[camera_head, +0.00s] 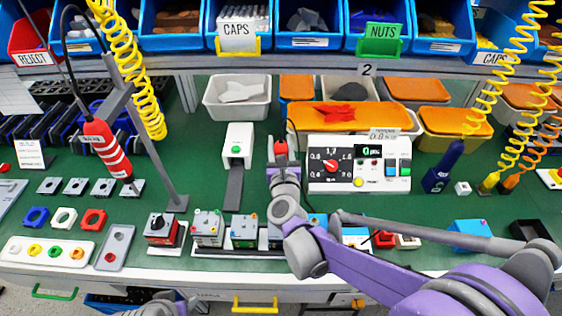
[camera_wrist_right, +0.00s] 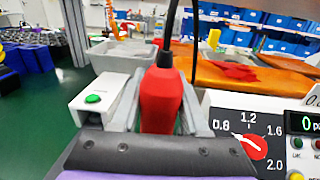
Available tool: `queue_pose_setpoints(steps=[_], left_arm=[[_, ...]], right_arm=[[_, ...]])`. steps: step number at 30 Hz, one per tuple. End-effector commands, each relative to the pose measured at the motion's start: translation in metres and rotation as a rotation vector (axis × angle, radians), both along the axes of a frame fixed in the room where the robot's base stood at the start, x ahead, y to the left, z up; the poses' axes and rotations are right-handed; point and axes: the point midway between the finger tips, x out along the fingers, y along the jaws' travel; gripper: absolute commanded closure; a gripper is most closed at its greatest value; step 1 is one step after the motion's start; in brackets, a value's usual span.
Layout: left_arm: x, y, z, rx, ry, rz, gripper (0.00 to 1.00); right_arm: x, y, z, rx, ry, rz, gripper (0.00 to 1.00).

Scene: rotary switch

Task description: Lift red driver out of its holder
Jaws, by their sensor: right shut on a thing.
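My right gripper (camera_head: 281,163) is shut on a red driver (camera_head: 281,149) above the middle of the bench. In the right wrist view the driver (camera_wrist_right: 162,97) stands roughly upright between the two grey fingers, with a black cable rising from its top. Its lower end is hidden by the gripper, and I cannot see whether it touches a holder. Another red tool (camera_head: 107,148) with black bands hangs tilted at the left by a stand with a yellow coiled hose. My left gripper is not in view; only a grey and purple arm part shows at the bottom edge.
A white panel with a dial (camera_head: 359,163) stands just right of the gripper. A white box with a green button (camera_head: 238,144) stands to the left. Small switch assemblies (camera_head: 208,227) line the front. Bins (camera_head: 238,98) stand behind.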

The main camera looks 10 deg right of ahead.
Motion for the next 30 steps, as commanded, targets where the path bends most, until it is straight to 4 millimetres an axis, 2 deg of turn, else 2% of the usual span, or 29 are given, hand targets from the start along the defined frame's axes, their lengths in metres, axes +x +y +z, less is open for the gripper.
queue_pose_setpoints(steps=[10, 13, 17, 24, 30], left_arm=[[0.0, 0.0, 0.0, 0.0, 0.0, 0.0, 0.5], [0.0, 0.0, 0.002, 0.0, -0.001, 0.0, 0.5], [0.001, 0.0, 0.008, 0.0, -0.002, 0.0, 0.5], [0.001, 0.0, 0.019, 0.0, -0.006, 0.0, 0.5], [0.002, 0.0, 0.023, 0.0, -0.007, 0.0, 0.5]], right_arm=[[0.0, 0.0, 0.001, -0.001, 0.0, 0.0, 1.0], [0.0, 0.0, 0.007, 0.0, -0.001, 0.0, 1.0], [0.0, 0.0, 0.028, -0.001, -0.001, 0.0, 1.0], [0.0, 0.0, 0.076, -0.001, -0.002, 0.0, 1.0], [0.0, 0.0, 0.097, 0.0, -0.001, 0.0, 1.0]])
